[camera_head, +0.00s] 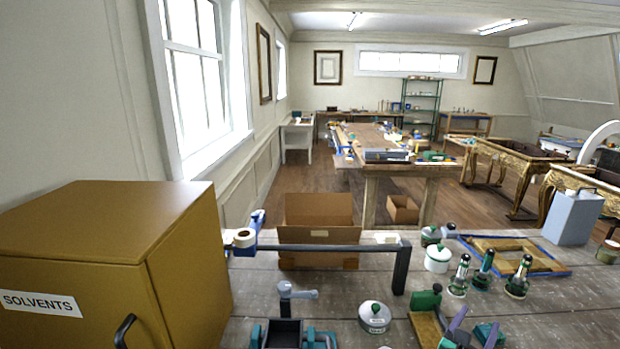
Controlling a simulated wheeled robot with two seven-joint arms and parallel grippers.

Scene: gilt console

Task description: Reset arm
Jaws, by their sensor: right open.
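My right gripper (478,320) shows low in the right half of the head view, at the bottom edge. The rest of my right arm is out of the picture. My left gripper and arm are not in view.
A white lidded pot (374,317) stands left of the gripper. A clamp bar (330,248), a blue-grey can (572,218) and a yellow solvents cabinet (190,265) are around. Bare bench shows at right.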

